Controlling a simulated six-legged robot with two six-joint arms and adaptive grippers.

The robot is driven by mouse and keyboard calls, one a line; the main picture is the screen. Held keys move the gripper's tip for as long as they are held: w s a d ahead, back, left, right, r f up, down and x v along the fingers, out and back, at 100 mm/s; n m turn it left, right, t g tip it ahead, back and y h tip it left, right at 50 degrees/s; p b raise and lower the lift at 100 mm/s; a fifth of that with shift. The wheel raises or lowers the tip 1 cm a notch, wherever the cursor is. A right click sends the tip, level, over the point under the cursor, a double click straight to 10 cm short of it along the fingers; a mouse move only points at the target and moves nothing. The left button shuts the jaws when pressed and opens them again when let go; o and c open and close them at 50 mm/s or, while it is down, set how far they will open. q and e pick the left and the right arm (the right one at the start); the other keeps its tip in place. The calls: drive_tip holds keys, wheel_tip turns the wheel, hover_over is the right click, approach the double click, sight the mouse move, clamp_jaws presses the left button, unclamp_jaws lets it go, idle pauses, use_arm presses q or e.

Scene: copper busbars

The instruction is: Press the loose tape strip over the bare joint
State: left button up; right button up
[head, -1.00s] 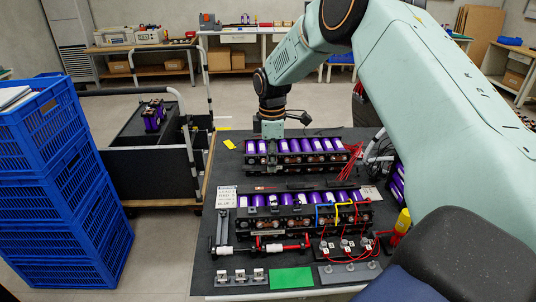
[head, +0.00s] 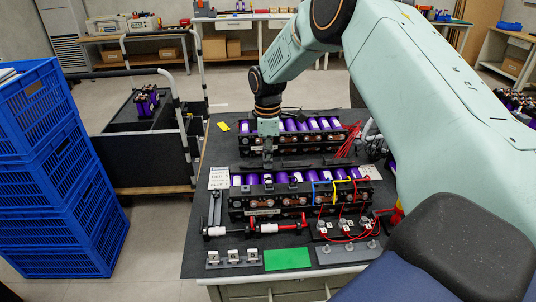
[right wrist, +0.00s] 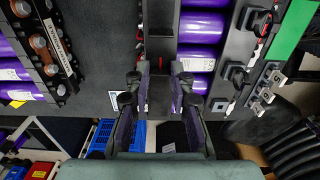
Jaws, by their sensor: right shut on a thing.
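My right gripper (head: 267,157) hangs pointing down at the gap between two battery modules, left of the middle. In the right wrist view its fingers (right wrist: 159,92) are shut on a narrow dark piece (right wrist: 157,97); I cannot tell whether that is the tape strip. The near module (head: 300,197) has purple cells and coppery joints along its front. The far module (head: 292,138) shows copper busbars (right wrist: 39,41) at left in the wrist view. I cannot tell which joint is bare. My left gripper is out of view.
Dark flat strips (head: 297,163) lie between the modules. A green mat (head: 289,258), a row of small fittings (head: 236,257) and red-wired terminals (head: 342,228) are at the front. A red-and-white tool (head: 256,228) lies before the near module. Blue crates (head: 65,190) stand left.

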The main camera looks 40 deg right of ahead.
drive_tip(key=shift+s+a+r, duration=0.1)
drive_tip(key=shift+a+r, duration=0.05)
drive_tip(key=shift+a, duration=0.05)
drive_tip(key=shift+d+f, duration=0.25)
drive_tip(key=shift+a, duration=0.2)
drive_tip(key=shift+d+f, duration=0.15)
drive_tip(key=shift+f, duration=0.05)
drive_tip(key=shift+r, duration=0.1)
drive_tip(key=shift+c, duration=0.2)
drive_tip(key=shift+f+p, duration=0.2)
drive_tip(key=shift+p, duration=0.35)
idle(2.2)
